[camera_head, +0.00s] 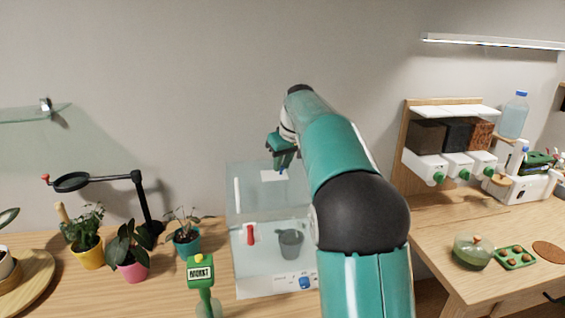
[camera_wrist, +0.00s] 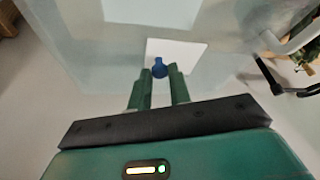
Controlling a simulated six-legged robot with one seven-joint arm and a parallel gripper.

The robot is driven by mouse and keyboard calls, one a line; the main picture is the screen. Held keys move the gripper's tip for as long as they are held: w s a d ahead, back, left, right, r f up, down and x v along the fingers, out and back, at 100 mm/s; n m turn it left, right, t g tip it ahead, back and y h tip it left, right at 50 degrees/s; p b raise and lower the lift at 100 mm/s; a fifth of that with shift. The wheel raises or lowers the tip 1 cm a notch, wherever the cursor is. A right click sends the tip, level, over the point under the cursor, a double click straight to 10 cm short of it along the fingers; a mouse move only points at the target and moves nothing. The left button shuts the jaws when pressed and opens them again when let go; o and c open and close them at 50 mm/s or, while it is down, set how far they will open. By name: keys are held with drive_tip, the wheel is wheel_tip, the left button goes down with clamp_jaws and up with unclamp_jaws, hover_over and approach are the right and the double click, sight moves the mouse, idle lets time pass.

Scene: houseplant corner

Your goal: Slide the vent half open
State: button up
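The vent appears to be the white square plate (camera_wrist: 188,54) on top of a clear-walled box (camera_head: 236,262). A blue knob (camera_wrist: 159,68) stands on the plate in the wrist view. The plate also shows in the head view (camera_head: 268,177), just below my gripper (camera_head: 282,166). In the wrist view my gripper (camera_wrist: 160,72) points at the plate, with its two green fingers apart and the knob between or just beyond their tips. I cannot tell whether either finger touches the knob. My arm hides the box's right side.
Inside the box are a red object (camera_head: 250,235) and a grey pot (camera_head: 290,243). Potted plants (camera_head: 130,258) and a magnifier on a black arm (camera_head: 73,181) stand to the left. Dispensers (camera_head: 460,165) stand to the right.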

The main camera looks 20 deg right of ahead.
drive_tip(key=shift+s+d, duration=0.2)
drive_tip(key=shift+d, duration=0.75)
drive_tip(key=shift+s+d, duration=0.2)
drive_tip(key=shift+d, duration=0.75)
clamp_jaws()
drive_tip(key=shift+a, duration=0.3)
drive_tip(key=shift+o, duration=1.9)
unclamp_jaws()
drive_tip(key=o, duration=0.4)
drive_tip(key=shift+d, duration=0.2)
drive_tip(key=shift+o, duration=0.2)
drive_tip(key=shift+a, duration=0.15)
drive_tip(key=v, duration=1.3)
drive_tip(key=shift+r, duration=0.45)
